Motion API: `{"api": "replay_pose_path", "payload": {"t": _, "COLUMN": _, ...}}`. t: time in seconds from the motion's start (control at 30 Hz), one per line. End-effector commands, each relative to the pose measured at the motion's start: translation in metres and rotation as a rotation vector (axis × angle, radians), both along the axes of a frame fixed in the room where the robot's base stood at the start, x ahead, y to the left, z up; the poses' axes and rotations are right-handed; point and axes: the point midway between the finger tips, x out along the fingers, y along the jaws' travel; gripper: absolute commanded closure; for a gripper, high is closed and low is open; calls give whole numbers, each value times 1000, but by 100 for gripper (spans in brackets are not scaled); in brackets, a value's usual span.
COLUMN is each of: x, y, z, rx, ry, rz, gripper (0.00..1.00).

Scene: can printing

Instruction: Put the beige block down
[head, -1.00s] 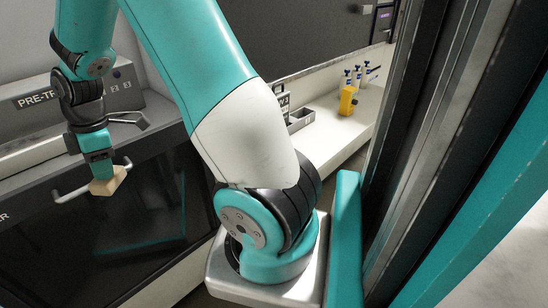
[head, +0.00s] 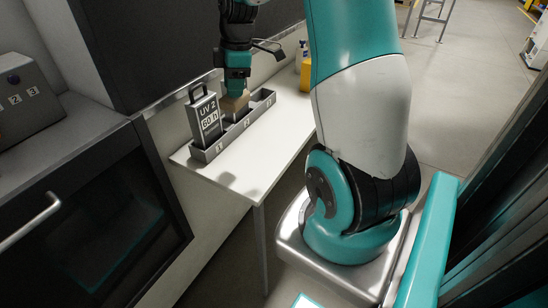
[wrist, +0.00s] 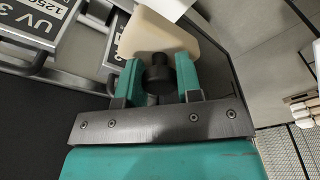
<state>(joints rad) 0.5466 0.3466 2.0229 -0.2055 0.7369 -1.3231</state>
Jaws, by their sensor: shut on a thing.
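My gripper (head: 237,88) is shut on the beige block (head: 235,104). It holds the block at the grey tray (head: 233,134) with compartments numbered 1, 2 and 3. The block appears at or just above the middle compartment, right of the UV 2 cartridge. Whether it touches the tray floor cannot be told.
A dark UV 2 cartridge (head: 207,118) with a handle stands upright at compartment 1. The white table (head: 225,180) is clear in front of the tray. Yellow bottles (head: 305,72) stand behind. In the wrist view a UV 3 cartridge (wrist: 45,25) is at upper left.

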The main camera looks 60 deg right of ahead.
Motion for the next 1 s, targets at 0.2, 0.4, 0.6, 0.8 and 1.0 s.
{"api": "replay_pose_path", "payload": {"t": 0.2, "x": -36, "y": -60, "z": 1, "rx": -5, "ry": -4, "rz": -44, "gripper": 90}}
{"api": "replay_pose_path", "payload": {"t": 0.4, "x": -43, "y": -67, "z": -29, "rx": 0, "ry": 3, "rz": -47, "gripper": 90}}
{"api": "replay_pose_path", "payload": {"t": 0.6, "x": -43, "y": -66, "z": -86, "rx": 1, "ry": 3, "rz": -46, "gripper": 90}}
{"api": "replay_pose_path", "payload": {"t": 0.8, "x": -43, "y": -67, "z": -135, "rx": -1, "ry": 1, "rz": -47, "gripper": 90}}
{"api": "replay_pose_path", "payload": {"t": 1.0, "x": -42, "y": -67, "z": -156, "rx": -4, "ry": -3, "rz": -46, "gripper": 90}}
